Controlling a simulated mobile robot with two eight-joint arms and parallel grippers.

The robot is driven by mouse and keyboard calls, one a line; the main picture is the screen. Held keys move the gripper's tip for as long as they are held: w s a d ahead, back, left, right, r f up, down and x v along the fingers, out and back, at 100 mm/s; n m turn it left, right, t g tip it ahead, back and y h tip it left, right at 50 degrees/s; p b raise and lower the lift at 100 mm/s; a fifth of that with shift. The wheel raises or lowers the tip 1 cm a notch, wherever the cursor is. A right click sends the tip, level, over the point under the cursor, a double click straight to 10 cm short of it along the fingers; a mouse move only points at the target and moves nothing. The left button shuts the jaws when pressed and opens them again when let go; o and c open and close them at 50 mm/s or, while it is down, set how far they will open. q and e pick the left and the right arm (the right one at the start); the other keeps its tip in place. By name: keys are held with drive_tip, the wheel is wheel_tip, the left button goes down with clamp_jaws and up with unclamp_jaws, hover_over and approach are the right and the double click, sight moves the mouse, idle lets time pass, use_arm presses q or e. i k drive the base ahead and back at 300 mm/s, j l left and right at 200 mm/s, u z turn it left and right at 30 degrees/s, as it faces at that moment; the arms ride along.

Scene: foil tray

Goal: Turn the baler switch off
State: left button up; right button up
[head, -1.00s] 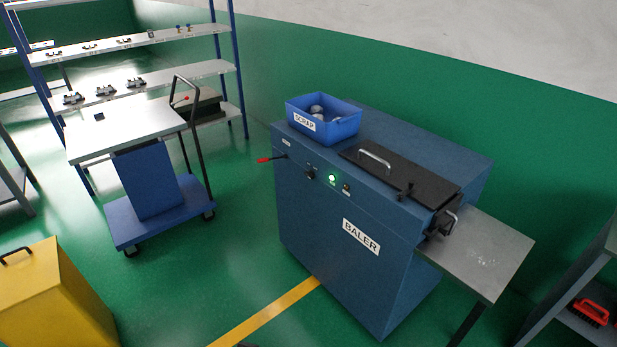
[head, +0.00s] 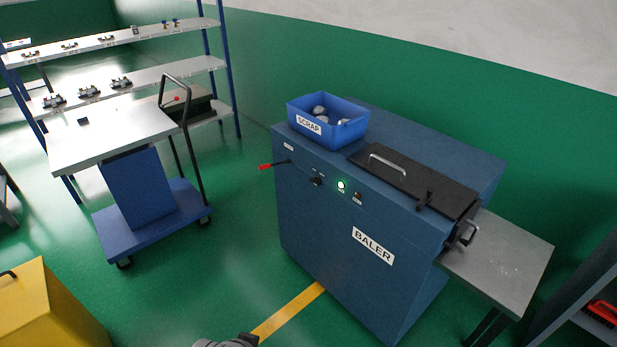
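The blue baler (head: 330,230) stands in the middle right of the head view. Its front panel carries a black rotary switch (head: 316,181), a lit green lamp (head: 341,185) and a small dark control (head: 358,197) to the right. A red-tipped lever (head: 266,166) sticks out at the panel's left end. The switch's exact setting is too small to read. A grey and black end of my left arm (head: 240,341) just enters at the bottom edge, well below the panel and apart from the baler; its fingers are not clear. My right gripper is not in view.
A blue scrap bin (head: 338,136) and a black lid (head: 410,178) sit on top of the baler. A grey side table (head: 505,260) adjoins its right. A blue trolley (head: 150,225) and yellow box (head: 45,310) stand left.

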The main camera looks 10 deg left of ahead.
sight(316, 180)
drive_tip(key=i+j+z, duration=0.1)
drive_tip(key=j, duration=0.35)
drive_tip(key=i+j, duration=0.35)
drive_tip(key=j, duration=0.15)
drive_tip(key=i+j+z, duration=0.15)
drive_tip(key=j, duration=0.35)
drive_tip(key=i+j+z, duration=0.1)
drive_tip(key=j, duration=0.4)
drive_tip(key=i+j+z, duration=0.1)
drive_tip(key=i+j, duration=0.2)
drive_tip(key=j, duration=0.2)
drive_tip(key=i+j, duration=0.15)
drive_tip(key=j, duration=0.4)
drive_tip(key=i+j+z, duration=0.15)
drive_tip(key=j, duration=0.4)
drive_tip(key=i+j+z, duration=0.1)
drive_tip(key=j, duration=0.4)
